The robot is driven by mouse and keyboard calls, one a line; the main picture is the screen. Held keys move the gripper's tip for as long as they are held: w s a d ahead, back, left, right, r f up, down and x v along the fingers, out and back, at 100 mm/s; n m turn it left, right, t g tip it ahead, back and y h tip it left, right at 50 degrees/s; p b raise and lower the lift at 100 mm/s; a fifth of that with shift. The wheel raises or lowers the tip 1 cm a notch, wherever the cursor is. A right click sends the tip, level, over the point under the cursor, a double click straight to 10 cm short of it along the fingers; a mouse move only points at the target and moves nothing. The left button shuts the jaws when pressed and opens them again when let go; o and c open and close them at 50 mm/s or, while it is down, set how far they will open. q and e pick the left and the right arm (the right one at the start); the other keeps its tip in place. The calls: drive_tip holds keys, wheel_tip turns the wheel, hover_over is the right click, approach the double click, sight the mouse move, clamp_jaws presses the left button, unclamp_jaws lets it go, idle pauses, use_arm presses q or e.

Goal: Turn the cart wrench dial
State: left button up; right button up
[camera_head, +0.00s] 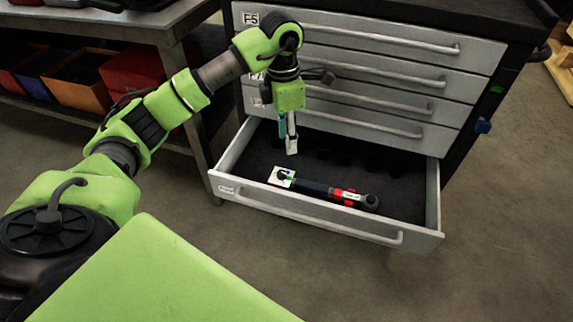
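The cart (400,22) is a dark tool cabinet with grey drawers, and its lowest drawer (300,212) is pulled open. A torque wrench (315,189) with a black and red body lies in that drawer. Its dial (283,177) is a white square face with a dark pointer and a little green, at the wrench's left end. My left gripper (287,150) points down above the back left part of the drawer, above and behind the dial, apart from it. Its fingers look close together and nothing shows between them; their exact gap is too small to tell. My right gripper is out of view.
Closed drawers with long bar handles (375,38) sit above the open one, close behind my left gripper. A metal workbench (110,25) with red, blue and orange bins (82,92) stands at the left. The floor right of the cart is clear, with a pallet (562,68) at the far right.

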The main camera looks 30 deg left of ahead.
sight(282, 172)
use_arm(q)
drive_tip(key=shift+y, duration=0.3)
drive_tip(key=f, duration=0.3)
drive_tip(key=a+f+b, duration=0.1)
drive_tip(key=f, duration=0.3)
drive_tip(key=f+b, duration=0.1)
drive_tip(key=f, duration=0.3)
drive_tip(key=shift+s+a+f, duration=0.15)
drive_tip(key=shift+a, duration=0.15)
drive_tip(key=shift+f+b, duration=0.3)
drive_tip(key=shift+f, duration=0.7)
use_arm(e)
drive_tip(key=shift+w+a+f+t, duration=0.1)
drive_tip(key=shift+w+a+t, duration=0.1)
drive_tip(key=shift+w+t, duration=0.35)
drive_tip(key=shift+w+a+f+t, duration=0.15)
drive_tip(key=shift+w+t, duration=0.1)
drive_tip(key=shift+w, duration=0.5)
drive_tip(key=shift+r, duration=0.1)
use_arm(q)
clamp_jaws()
